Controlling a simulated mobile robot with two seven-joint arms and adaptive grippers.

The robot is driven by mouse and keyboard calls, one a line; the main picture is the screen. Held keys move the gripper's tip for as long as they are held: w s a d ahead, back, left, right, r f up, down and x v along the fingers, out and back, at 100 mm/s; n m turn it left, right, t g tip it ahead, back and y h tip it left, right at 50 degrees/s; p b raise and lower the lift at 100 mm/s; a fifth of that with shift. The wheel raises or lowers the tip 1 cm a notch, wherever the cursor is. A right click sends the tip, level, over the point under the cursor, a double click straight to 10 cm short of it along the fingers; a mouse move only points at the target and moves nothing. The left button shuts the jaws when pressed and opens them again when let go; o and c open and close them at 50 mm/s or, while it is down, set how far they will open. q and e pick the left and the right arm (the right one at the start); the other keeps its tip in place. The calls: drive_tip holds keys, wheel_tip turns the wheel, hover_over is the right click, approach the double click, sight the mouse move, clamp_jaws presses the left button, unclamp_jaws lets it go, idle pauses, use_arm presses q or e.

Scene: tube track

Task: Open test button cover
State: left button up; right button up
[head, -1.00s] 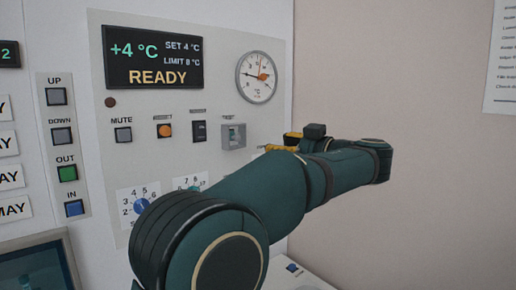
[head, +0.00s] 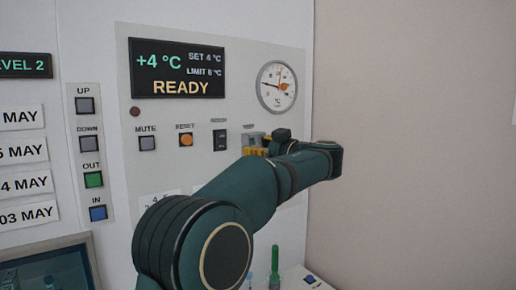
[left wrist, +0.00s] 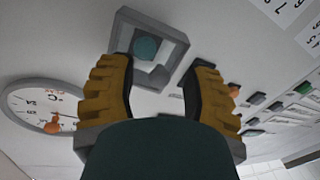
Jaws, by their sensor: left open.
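The test button cover (head: 251,139) is a small grey box on the white panel, to the right of the black switch. In the head view my left gripper (head: 268,145) reaches it from the right and hides part of it. In the left wrist view the cover is a grey square frame (left wrist: 179,55) with a round teal button (left wrist: 147,47) visible inside. My left gripper (left wrist: 157,68) is open there, its yellow-brown fingers on either side of the frame's near part. I cannot tell whether they touch it. My right gripper is not in view.
Around it on the panel are the black switch (head: 220,140), the orange reset button (head: 186,140), the mute button (head: 147,143), the display (head: 178,70) and a dial gauge (head: 276,87). A green-topped object (head: 275,256) stands below my arm. The wall to the right is bare.

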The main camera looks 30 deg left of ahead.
use_arm(q)
drive_tip(key=shift+a, duration=0.15)
clamp_jaws()
drive_tip(key=shift+w, duration=0.1)
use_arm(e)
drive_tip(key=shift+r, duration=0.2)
